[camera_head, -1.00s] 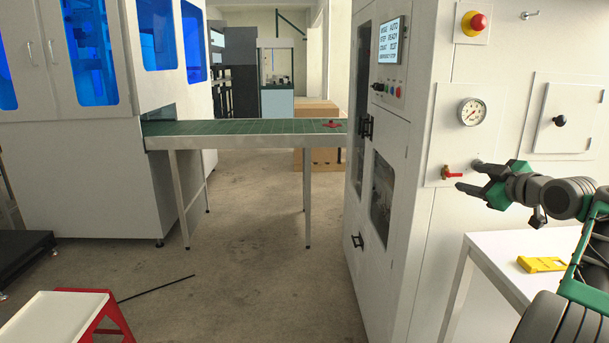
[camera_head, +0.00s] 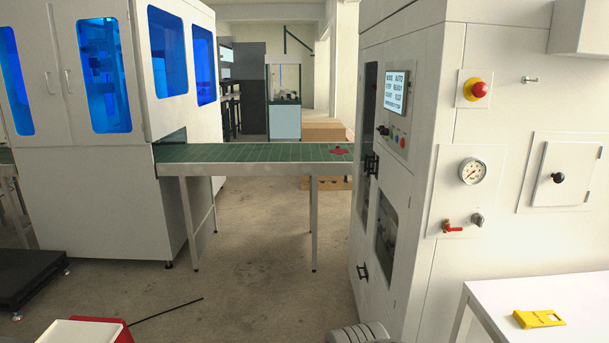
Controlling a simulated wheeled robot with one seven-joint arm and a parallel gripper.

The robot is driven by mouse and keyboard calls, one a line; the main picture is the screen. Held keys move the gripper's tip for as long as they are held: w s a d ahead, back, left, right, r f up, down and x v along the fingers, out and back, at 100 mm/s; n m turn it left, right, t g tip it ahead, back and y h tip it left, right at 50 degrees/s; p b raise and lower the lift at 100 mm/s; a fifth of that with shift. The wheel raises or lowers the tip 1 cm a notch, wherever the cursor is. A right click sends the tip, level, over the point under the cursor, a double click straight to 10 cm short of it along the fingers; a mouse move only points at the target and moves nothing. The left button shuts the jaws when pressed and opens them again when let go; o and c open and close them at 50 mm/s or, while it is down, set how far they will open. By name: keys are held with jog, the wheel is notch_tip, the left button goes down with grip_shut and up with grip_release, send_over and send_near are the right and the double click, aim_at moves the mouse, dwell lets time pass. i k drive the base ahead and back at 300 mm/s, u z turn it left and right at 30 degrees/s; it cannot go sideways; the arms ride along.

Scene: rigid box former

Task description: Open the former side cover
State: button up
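The former is the large white machine (camera_head: 491,55) on the right. On its side face is a small square cover (camera_head: 580,155) with a black round knob (camera_head: 559,178), and it looks closed flat against the wall. Left of it is a panel (camera_head: 435,215) with a pressure gauge (camera_head: 473,171), a red lever valve (camera_head: 454,227) and a small dark grey knob (camera_head: 477,220). My gripper is out of view. Only a rounded grey part of mine shows at the bottom edge.
A white table (camera_head: 575,285) bearing a yellow object (camera_head: 538,319) stands below the cover. A green conveyor (camera_head: 255,152) joins the former to the blue-windowed machine (camera_head: 75,190). The floor between is mostly clear.

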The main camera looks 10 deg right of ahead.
aim_at(566, 169)
jog(key=z, duration=0.6)
jog(key=i, duration=1)
jog(key=u, duration=0.15)
